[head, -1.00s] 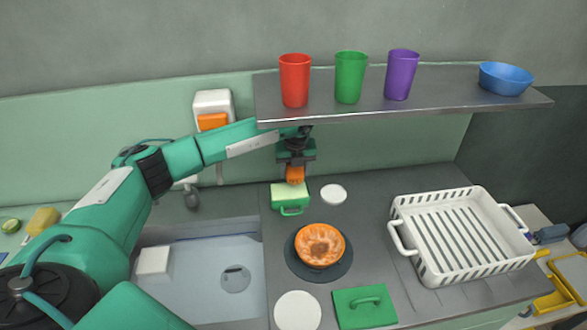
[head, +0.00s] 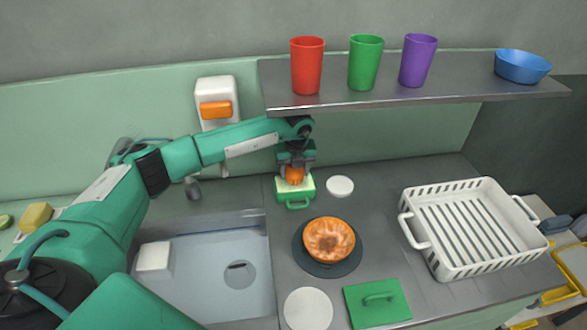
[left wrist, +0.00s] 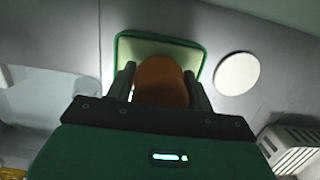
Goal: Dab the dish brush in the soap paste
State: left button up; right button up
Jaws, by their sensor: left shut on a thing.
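My left gripper (head: 295,163) is shut on the orange dish brush (head: 294,176), pointing down. The brush is over the green soap dish (head: 297,205), which holds pale yellow-green soap paste (head: 307,184). The brush's lower end overlaps the paste in the head view; whether it touches is hard to tell. In the left wrist view the brush (left wrist: 161,82) is between the two fingers, in front of the dish (left wrist: 205,47) and its paste (left wrist: 150,45). The bristles are hidden there. My right gripper is not in view.
A white disc (head: 340,186) lies right of the dish. An orange bowl (head: 329,240) stands in front on a dark round mat (head: 318,269). A metal shelf (head: 430,92) with cups overhangs behind. The sink (head: 205,290) is left; a white rack (head: 467,228) is right.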

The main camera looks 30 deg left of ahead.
pick_arm(q)
jog(key=shift+f, duration=0.1)
dwell(0.3)
jog(key=shift+f+b, duration=0.45)
dwell(1.3)
jog(key=shift+r, duration=0.1)
